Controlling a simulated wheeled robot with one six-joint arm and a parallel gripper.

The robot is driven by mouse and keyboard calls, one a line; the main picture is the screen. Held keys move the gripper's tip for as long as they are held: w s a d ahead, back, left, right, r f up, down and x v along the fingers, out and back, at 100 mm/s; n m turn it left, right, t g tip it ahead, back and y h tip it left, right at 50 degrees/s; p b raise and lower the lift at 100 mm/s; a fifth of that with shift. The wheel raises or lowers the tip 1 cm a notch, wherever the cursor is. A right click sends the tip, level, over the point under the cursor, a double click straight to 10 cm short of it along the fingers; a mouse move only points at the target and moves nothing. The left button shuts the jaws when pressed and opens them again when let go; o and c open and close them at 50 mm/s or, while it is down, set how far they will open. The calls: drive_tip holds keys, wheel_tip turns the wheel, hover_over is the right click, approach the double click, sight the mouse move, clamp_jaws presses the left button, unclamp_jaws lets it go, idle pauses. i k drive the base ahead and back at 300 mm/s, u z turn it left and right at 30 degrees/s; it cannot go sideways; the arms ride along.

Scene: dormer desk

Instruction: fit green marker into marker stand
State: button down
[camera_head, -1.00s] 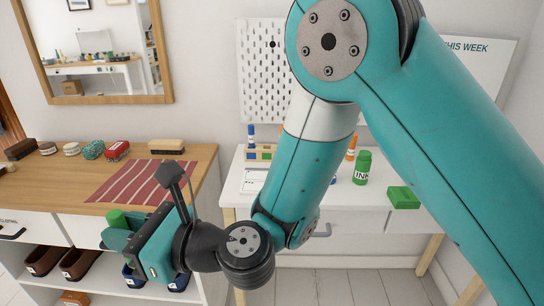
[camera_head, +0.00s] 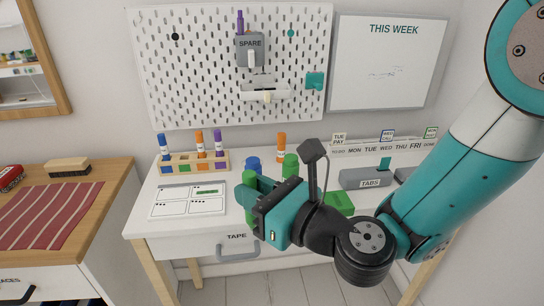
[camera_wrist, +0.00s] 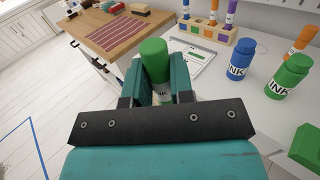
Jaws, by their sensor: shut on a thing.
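My gripper (camera_head: 255,200) is shut on the green marker (camera_head: 250,182), above the front part of the white desk. In the wrist view the marker (camera_wrist: 153,62) stands between the fingers, green end up, with a white label partly hidden below. The wooden marker stand (camera_head: 205,168) is at the back left of the desk, behind and left of my gripper. It holds a blue marker (camera_head: 164,147), an orange marker (camera_head: 200,145) and a purple marker (camera_head: 219,143). There is a gap between blue and orange, above a green patch on the front. The stand also shows in the wrist view (camera_wrist: 207,35).
A blue ink bottle (camera_wrist: 238,60) and a green ink bottle (camera_wrist: 288,76) stand right of the held marker. An orange marker (camera_head: 281,148) stands behind them. A green block (camera_head: 338,204) and a grey tabs box (camera_head: 364,178) are farther right. A printed sheet (camera_head: 188,202) lies before the stand.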

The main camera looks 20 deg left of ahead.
sight(187, 168)
drive_tip(key=z, duration=0.6)
drive_tip(key=k, duration=1.45)
drive_tip(key=u, duration=1.35)
drive_tip(key=i, duration=1.65)
drive_tip(key=u, duration=0.05)
